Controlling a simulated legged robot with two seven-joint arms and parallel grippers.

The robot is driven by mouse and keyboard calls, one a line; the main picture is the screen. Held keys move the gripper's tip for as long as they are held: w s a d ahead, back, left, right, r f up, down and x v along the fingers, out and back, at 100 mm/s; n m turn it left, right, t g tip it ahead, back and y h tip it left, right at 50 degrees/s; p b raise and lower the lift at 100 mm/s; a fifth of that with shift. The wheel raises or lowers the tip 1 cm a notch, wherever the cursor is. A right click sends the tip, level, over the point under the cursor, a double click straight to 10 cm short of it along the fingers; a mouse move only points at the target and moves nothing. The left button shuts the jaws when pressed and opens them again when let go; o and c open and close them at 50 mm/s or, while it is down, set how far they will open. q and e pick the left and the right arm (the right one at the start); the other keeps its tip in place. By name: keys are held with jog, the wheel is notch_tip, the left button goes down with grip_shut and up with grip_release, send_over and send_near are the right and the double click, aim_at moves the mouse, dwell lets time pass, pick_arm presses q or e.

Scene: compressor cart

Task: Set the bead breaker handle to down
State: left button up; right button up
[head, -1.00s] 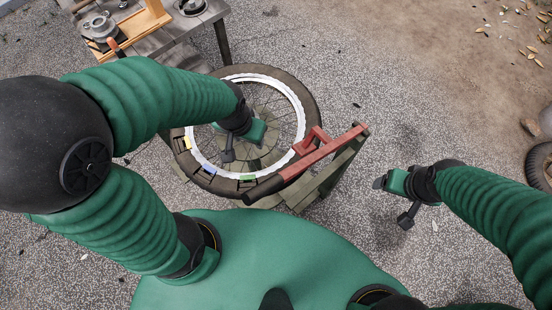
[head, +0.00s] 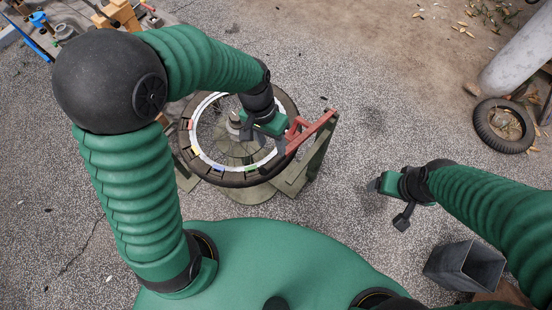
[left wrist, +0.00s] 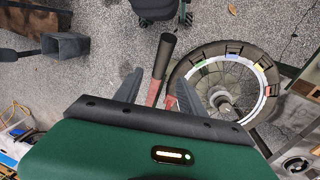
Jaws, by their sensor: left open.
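The bead breaker handle is a red bar (head: 318,127) at the right side of the wheel stand, slanting up to the right in the head view.
A spoked wheel with a dark tyre (head: 184,145) and white rim lies on the green stand (head: 292,185). A grey bin (head: 462,268) stands at the lower right. A loose tyre (head: 484,122) lies beside a pale post (head: 515,62). A cluttered bench is at the upper left.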

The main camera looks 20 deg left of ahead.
aim_at(273, 160)
pick_arm(q)
jog(key=f, duration=0.2)
jog(key=s+f, duration=0.1)
jog(key=f, duration=0.5)
jog(key=shift+s+d+f+p, duration=0.25)
jog(key=shift+s+d+p, duration=0.05)
jog(key=shift+s+p, duration=0.1)
jog(key=shift+w+d+f, duration=0.1)
jog(key=shift+w+f, duration=0.25)
jog(key=shift+f, duration=0.1)
jog(key=shift+s+d+r, duration=0.1)
jog(key=shift+d, duration=0.05)
jog(key=shift+c, duration=0.2)
jog(key=shift+s+d+r, duration=0.1)
jog(key=shift+s, duration=0.1)
jog(key=c, duration=0.5)
jog(key=shift+w+a, duration=0.1)
jog(key=shift+a, duration=0.1)
grip_shut()
pick_arm(e)
jog(key=shift+s+a+r, duration=0.35)
jog(key=shift+s+r, duration=0.2)
jog(key=shift+r, duration=0.2)
pick_arm(q)
jog(key=shift+d, duration=0.1)
pick_arm(e)
jog(key=shift+d, duration=0.1)
pick_arm(q)
jog(key=shift+w, duration=0.1)
